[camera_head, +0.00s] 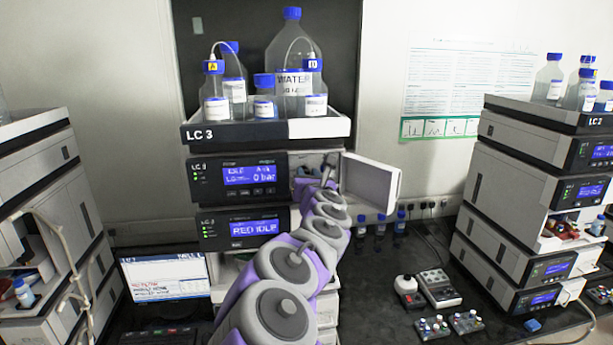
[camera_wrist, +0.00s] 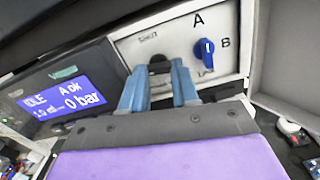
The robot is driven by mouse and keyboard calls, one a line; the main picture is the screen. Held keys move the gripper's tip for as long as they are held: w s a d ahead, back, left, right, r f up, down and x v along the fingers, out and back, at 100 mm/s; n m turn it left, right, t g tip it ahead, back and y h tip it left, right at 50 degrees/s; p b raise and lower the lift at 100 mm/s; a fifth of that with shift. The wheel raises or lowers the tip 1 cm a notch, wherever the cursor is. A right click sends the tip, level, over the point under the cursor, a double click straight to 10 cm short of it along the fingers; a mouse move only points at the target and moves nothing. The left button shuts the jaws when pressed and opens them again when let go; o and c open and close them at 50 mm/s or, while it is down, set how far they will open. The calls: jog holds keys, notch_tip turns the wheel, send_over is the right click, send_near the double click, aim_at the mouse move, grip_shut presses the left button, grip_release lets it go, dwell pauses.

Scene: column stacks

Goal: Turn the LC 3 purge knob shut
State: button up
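The LC 3 stack stands in the middle of the head view, with its label on the top tray (camera_head: 236,133). One unit has an open compartment (camera_head: 306,166), its door (camera_head: 371,183) swung out to the right. In the wrist view a dark round knob (camera_wrist: 159,67) sits on the pale panel under the word "SHUT"; I take it as the purge knob. My gripper (camera_wrist: 160,68) points at it, its two blue fingers apart on either side. Whether they touch it I cannot tell. In the head view my gripper (camera_head: 329,171) is at the compartment, hiding the knob.
A blue A/B selector knob (camera_wrist: 206,49) sits just right of the dark knob. The unit's display (camera_head: 250,175) reads 0 bar. Solvent bottles (camera_head: 292,70) stand on top. The open door (camera_wrist: 287,60) bounds the right side.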

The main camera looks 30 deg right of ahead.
jog(key=shift+w+a+r, duration=0.1)
jog(key=shift+w+a, duration=0.1)
jog(key=shift+a, duration=0.25)
grip_shut()
jog(key=shift+c, duration=2.1)
grip_release()
